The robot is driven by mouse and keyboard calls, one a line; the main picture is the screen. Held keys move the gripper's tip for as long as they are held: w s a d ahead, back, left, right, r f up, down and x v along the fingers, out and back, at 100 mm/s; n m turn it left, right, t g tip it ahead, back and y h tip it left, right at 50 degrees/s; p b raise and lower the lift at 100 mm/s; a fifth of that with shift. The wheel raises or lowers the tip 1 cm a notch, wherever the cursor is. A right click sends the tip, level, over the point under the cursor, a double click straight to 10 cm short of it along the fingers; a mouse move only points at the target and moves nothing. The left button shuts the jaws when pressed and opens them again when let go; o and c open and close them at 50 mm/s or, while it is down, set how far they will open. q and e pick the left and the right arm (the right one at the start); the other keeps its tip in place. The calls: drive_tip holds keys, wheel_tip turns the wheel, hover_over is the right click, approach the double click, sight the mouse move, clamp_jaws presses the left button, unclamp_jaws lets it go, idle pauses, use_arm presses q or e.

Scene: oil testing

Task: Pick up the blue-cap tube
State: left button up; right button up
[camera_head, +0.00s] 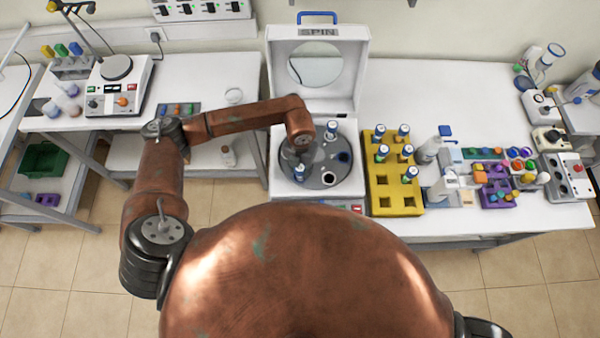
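Blue-cap tubes stand in two places. One blue-cap tube (331,130) is in the round rotor (322,181) of the open centrifuge, at the back. Another blue-cap tube (299,172) is at the rotor's front left. Several more, such as this blue-cap tube (404,131), stand upright in the yellow rack (394,202) to the right. My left gripper (302,158) hangs over the rotor's left part, just behind the front-left tube. The wrist hides its fingers, so I cannot tell whether it touches that tube. My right gripper is out of view.
The centrifuge's white lid (318,33) stands open behind the rotor. White bottles (428,150) and purple racks (497,195) with small coloured items stand right of the yellow rack.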

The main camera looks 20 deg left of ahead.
use_arm(q)
drive_tip(key=c, duration=0.7)
